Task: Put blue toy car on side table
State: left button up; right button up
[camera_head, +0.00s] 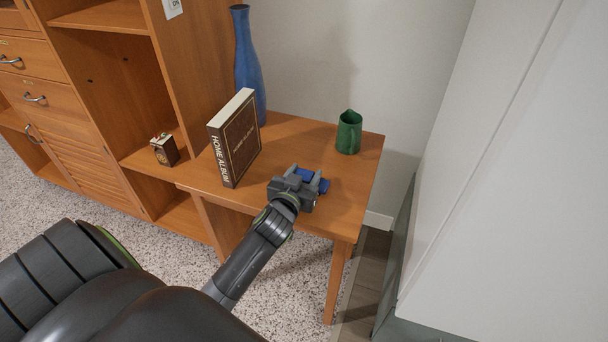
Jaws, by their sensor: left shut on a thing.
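My left gripper (306,178) is over the front right part of the wooden side table (340,208). It is shut on the blue toy car (318,184), which shows as a small blue patch between and beyond the fingers. Much of the car is hidden by the gripper. The car is at or just above the tabletop; I cannot tell whether it touches. My right gripper is not in view.
A brown "Home Album" book (236,140) stands upright left of the gripper. A tall blue vase (248,65) and a green pitcher (349,132) stand at the table's back. A wooden shelf unit (190,60) is at left, a pale wall at right.

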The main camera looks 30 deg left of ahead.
pick_arm(q)
jog(key=shift+f, duration=0.15)
jog(key=o, duration=1.1)
jog(key=shift+c, duration=0.2)
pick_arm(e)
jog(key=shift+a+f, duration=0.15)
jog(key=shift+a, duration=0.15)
pick_arm(q)
jog(key=shift+r, duration=0.3)
jog(key=v, duration=1.2)
jog(key=shift+p, duration=0.4)
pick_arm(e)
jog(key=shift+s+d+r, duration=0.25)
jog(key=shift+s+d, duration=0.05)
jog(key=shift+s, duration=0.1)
pick_arm(q)
jog(key=shift+d+f, duration=0.1)
jog(key=shift+f, duration=0.05)
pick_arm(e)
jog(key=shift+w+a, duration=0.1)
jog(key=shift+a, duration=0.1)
